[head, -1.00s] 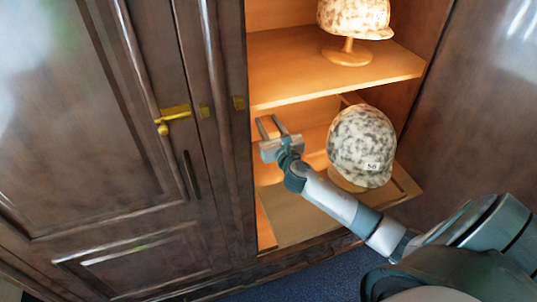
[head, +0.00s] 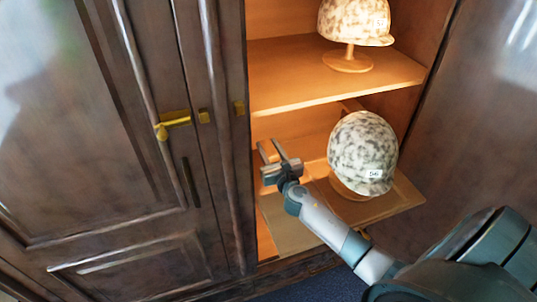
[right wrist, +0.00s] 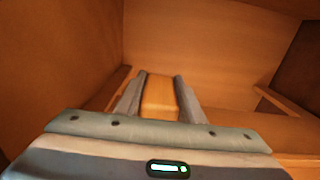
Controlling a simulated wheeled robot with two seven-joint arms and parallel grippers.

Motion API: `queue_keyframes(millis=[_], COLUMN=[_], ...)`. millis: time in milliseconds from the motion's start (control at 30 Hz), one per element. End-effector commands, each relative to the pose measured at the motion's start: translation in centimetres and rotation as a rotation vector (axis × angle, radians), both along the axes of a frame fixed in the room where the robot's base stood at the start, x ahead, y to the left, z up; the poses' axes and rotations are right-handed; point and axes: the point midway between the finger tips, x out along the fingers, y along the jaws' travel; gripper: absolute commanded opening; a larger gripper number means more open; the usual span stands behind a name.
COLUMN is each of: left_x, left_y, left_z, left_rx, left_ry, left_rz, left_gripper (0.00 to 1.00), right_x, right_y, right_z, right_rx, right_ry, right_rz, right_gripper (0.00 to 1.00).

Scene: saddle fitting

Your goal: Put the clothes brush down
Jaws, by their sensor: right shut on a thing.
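My right gripper (head: 270,151) is inside the open wardrobe, at the left of the lower compartment, left of the lower helmet. In the right wrist view, its two grey fingers (right wrist: 160,84) are shut on an orange-brown wooden block, the clothes brush (right wrist: 160,97). The brush lies between the fingers; its bristles and underside are hidden. In the head view I cannot make out the brush, and I cannot tell whether it touches the shelf board (head: 294,237). My left gripper is not in view.
A speckled helmet (head: 362,150) with a white number label sits on a wooden stand right of my gripper. Another helmet (head: 352,20) stands on the upper shelf (head: 300,75). The closed dark door (head: 100,130) with a brass handle (head: 172,122) is at left.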

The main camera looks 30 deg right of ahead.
Motion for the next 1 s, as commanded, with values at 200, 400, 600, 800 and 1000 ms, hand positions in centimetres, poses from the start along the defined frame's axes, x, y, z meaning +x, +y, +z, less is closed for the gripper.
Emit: queue_keyframes(millis=[200,400,600,800,1000], left_x=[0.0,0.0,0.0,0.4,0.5], left_y=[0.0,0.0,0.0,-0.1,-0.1], left_z=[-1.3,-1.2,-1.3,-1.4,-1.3], left_rx=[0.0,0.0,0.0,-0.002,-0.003], left_ry=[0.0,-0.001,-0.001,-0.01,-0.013], left_rz=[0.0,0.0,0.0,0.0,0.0], left_gripper=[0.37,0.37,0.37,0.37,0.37], right_x=[0.0,0.0,0.0,0.0,0.0], right_y=[0.0,0.0,0.0,0.0,0.0], right_z=[-2.7,-2.7,-2.8,-3.0,-3.0], right_rx=[0.002,0.0,0.0,0.0,0.0], right_ry=[0.0,-0.001,0.0,0.0,0.0], right_rz=[-0.001,0.0,0.0,0.0,0.0], right_gripper=[0.07,0.07,0.07,0.42,0.54])
